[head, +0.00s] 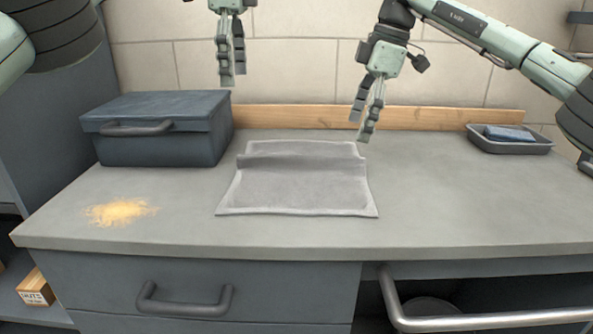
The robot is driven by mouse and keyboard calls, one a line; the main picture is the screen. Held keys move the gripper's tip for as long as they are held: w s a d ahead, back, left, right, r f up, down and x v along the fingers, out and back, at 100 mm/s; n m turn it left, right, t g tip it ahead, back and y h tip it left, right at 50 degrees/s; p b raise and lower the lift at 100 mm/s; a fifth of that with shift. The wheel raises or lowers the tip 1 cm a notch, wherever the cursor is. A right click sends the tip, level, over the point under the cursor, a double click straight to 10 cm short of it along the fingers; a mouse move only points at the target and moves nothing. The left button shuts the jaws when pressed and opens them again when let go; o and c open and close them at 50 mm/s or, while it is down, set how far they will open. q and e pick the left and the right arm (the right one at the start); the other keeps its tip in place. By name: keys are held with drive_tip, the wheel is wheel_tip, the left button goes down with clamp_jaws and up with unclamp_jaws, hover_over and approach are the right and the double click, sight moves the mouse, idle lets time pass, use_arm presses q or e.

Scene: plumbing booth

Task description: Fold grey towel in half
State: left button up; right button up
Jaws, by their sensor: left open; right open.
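The grey towel (298,190) lies on the middle of the counter. A raised crease runs across it from left to right, and its far strip shows behind the crease. Its near edge lies flat, a little back from the counter's front edge. My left gripper (233,82) hangs above and behind the towel's far left side, fingers pointing down, open and empty. My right gripper (360,131) is above the towel's far right corner, fingers pointing down, open and empty. Neither gripper appears to hold the towel.
A dark lidded toolbox (160,145) stands at the back left of the counter (455,205). Yellowish powder (120,211) lies at the front left. A tray (512,146) with a blue cloth or sponge (508,132) sits at the back right. The counter right of the towel is clear.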

drive_tip(key=shift+d+r+h, duration=0.2)
drive_tip(key=shift+r+h, duration=0.1)
drive_tip(key=shift+r, duration=0.6)
drive_tip(key=shift+d+r+h, duration=0.15)
drive_tip(key=shift+r+h, duration=0.15)
drive_tip(key=shift+r, duration=0.55)
drive_tip(key=shift+r, duration=0.1)
